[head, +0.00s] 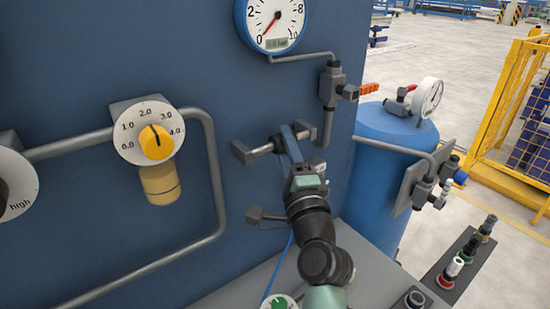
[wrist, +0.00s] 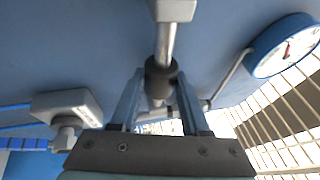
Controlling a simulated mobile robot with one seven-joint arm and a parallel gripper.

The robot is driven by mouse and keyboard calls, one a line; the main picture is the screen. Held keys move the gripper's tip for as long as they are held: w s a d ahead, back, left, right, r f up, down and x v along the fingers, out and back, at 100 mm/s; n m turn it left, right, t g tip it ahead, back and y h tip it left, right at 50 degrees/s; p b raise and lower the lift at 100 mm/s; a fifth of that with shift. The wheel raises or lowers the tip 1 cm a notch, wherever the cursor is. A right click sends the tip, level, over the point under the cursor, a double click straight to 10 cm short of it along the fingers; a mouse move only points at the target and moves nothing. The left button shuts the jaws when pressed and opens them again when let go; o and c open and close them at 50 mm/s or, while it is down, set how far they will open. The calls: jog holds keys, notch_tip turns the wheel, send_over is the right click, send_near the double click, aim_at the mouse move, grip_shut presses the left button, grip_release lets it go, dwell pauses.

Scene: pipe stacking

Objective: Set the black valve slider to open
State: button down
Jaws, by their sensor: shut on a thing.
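The black valve slider (wrist: 157,72) is a dark sleeve around a short grey metal rod. In the wrist view it sits between my two fingers, with a grey end block (wrist: 172,10) beyond it. My gripper (head: 287,138) reaches up to the blue panel in the head view and is shut on the slider. The rod's left end block (head: 242,152) shows left of my fingers, and its right end block (head: 302,129) shows to the right. My fingers largely hide the slider in the head view. I see no open or closed marking.
A pressure gauge (head: 272,20) and a valve with a red handle (head: 369,89) are above and to the right. A yellow dial (head: 156,142) is on the panel to the left. A small grey lever (head: 256,216) is below my gripper. A blue tank (head: 385,140) stands right.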

jog(key=shift+w+d+f, duration=0.2)
jog(key=shift+w+d, duration=0.2)
jog(key=shift+d, duration=0.15)
jog(key=shift+d+r, duration=0.1)
jog(key=shift+r, duration=0.15)
jog(key=shift+c, duration=1.9)
grip_release()
jog(key=shift+w, duration=0.1)
jog(key=b+v, duration=0.2)
jog(key=v, duration=1.1)
jog(key=shift+b, duration=0.35)
